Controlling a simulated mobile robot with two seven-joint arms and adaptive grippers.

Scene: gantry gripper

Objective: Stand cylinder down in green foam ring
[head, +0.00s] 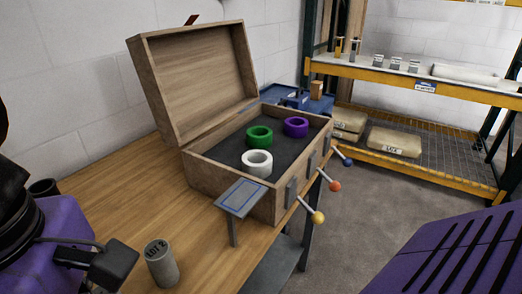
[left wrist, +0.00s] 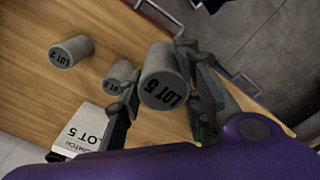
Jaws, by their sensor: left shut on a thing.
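The green foam ring (head: 260,143) lies on the dark floor of an open wooden case, between a white ring (head: 257,170) and a purple ring (head: 296,133). Its hole is open and empty. My left gripper (left wrist: 160,76) is shut on a grey cylinder marked LOT 5 (left wrist: 165,92) in the left wrist view, its lettered end toward the camera. In the head view my left arm shows at the left edge, but the fingers and held cylinder are out of frame. My right gripper is in neither view.
A grey LOT 2 cylinder (head: 161,268) stands on the wooden table (head: 110,190). Another grey cylinder (left wrist: 118,74) and a white LOT 5 card (left wrist: 92,126) show in the wrist view. The case's raised lid (head: 200,80), small grey stand (head: 240,197) and ball-ended levers (head: 317,216) are obstacles.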

